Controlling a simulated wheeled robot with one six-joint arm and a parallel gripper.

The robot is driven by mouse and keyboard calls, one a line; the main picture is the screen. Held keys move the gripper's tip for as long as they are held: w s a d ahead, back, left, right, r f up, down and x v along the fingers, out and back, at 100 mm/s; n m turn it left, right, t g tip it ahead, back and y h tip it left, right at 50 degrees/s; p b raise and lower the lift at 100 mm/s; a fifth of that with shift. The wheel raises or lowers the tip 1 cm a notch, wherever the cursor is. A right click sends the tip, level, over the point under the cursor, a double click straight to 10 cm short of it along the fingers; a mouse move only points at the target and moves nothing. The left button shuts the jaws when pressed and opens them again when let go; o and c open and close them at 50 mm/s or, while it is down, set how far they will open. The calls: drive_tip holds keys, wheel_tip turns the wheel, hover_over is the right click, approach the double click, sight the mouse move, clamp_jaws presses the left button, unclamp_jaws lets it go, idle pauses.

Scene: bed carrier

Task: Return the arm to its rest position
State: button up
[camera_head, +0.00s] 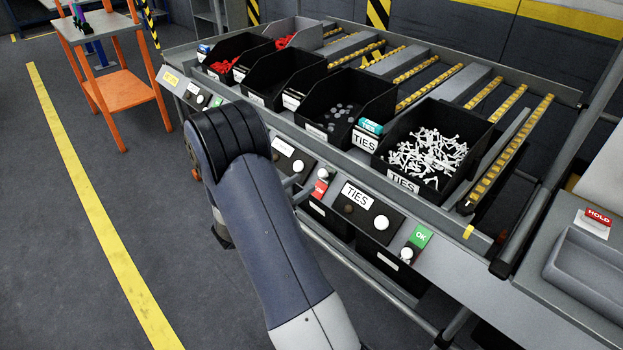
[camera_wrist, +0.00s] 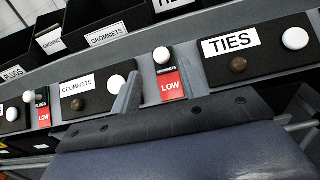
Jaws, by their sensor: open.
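My arm (camera_head: 262,215) rises from the bottom of the head view, bends at the dark elbow and hides most of the wrist behind it. In the wrist view my gripper (camera_wrist: 160,75) is open and shows only in part, as grey fingers above a dark bolted edge and a blue-grey surface. Nothing shows between the fingers. They are in front of the rack's label rail, near the red LOW card (camera_wrist: 170,86). I cannot tell whether they touch the rail. In the head view the gripper is largely hidden by my arm.
The rack holds black bins, including the TIES bin (camera_head: 431,150) of white ties. The TIES panel (camera_head: 362,208) and green OK card (camera_head: 420,237) are close right of my arm. An orange stand (camera_head: 118,92) is at far left. Floor (camera_head: 60,250) left of my arm is clear.

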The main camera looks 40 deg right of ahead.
sight(322, 173)
drive_tip(key=shift+s+a, duration=0.1)
drive_tip(key=shift+a, duration=0.75)
drive_tip(key=shift+d, duration=0.1)
drive_tip(key=d, duration=1)
drive_tip(key=shift+w+d, duration=0.35)
drive_tip(key=shift+d, duration=0.05)
drive_tip(key=shift+a+f, duration=1.7)
drive_tip(key=shift+a, duration=0.05)
